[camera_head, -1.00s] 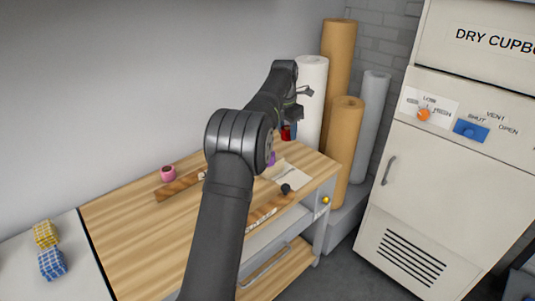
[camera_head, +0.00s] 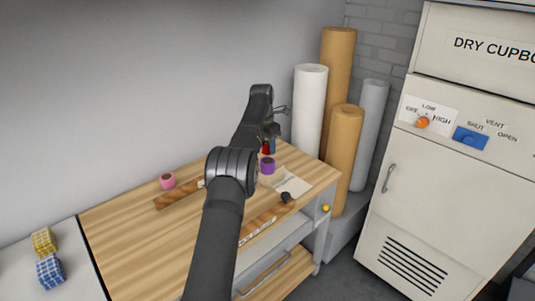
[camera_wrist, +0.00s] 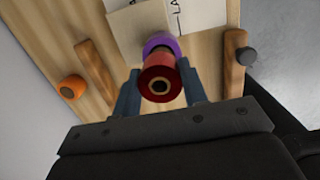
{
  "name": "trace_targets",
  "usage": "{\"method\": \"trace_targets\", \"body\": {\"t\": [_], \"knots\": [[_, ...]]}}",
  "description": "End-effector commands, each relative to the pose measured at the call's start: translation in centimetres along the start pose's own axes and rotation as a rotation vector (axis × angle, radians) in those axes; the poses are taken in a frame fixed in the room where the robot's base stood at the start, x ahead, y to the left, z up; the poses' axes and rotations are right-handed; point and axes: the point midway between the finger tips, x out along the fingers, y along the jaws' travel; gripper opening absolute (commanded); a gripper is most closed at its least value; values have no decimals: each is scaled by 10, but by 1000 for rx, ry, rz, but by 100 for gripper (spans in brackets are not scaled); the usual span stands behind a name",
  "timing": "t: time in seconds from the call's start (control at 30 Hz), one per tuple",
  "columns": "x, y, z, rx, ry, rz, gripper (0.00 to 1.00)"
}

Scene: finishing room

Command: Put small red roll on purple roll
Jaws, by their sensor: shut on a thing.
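The small red roll (camera_head: 266,149) is between the fingers of my gripper (camera_head: 269,144), which is shut on it above the wooden bench. The wrist view shows the red roll (camera_wrist: 160,86) end-on, with one blue-grey finger on each side. The purple roll (camera_head: 267,166) stands on the bench just below the red roll in the head view. In the wrist view the purple roll (camera_wrist: 161,43) shows partly behind the red one. I cannot tell whether the two rolls touch.
A white card (camera_head: 291,183) and a wooden strip with a dark knob (camera_head: 286,197) lie near the purple roll. The wrist view shows an orange round thing (camera_wrist: 72,87). Tall rolls (camera_head: 309,105) stand behind.

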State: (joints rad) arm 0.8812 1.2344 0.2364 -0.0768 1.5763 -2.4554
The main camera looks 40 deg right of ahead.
Motion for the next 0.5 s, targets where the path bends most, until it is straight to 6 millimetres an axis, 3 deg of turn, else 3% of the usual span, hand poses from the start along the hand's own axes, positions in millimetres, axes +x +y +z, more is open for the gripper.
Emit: {"method": "trace_targets", "body": {"t": [0.2,0.5], "knots": [[31,-1,-4,0,2,-2,16],[36,-1,-5,0,0,-1,16]]}}
